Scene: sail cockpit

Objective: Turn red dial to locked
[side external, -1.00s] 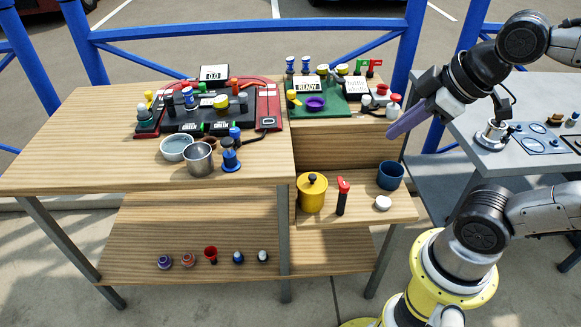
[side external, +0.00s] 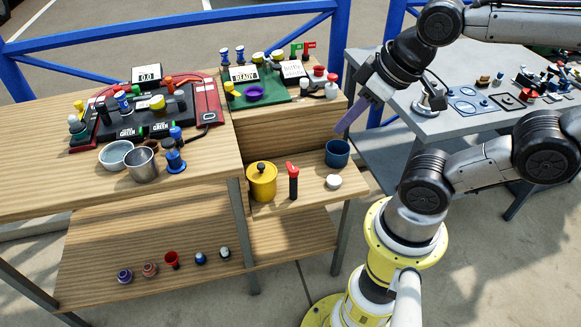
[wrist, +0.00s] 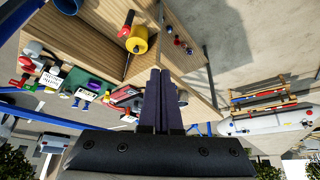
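I cannot tell for sure which part is the red dial. Red-capped knobs (side external: 319,71) stand at the right end of the green board (side external: 275,93) on the bench. Another red-topped piece with a dark stem (side external: 292,178) stands on the lower right shelf beside a yellow lidded pot (side external: 261,182); it also shows in the wrist view (wrist: 126,24). My gripper (side external: 342,130) hangs in the air above and beside the blue cup (side external: 337,154), apart from everything. In the wrist view its two dark purple fingers (wrist: 161,72) lie side by side, shut with nothing visible between them.
A black and red panel (side external: 207,102) with a display fills the bench's left part, near a metal cup (side external: 141,165). A white round piece (side external: 333,181) lies on the right shelf. Several small knobs stand on the low shelf. A grey table (side external: 440,135) stands at right.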

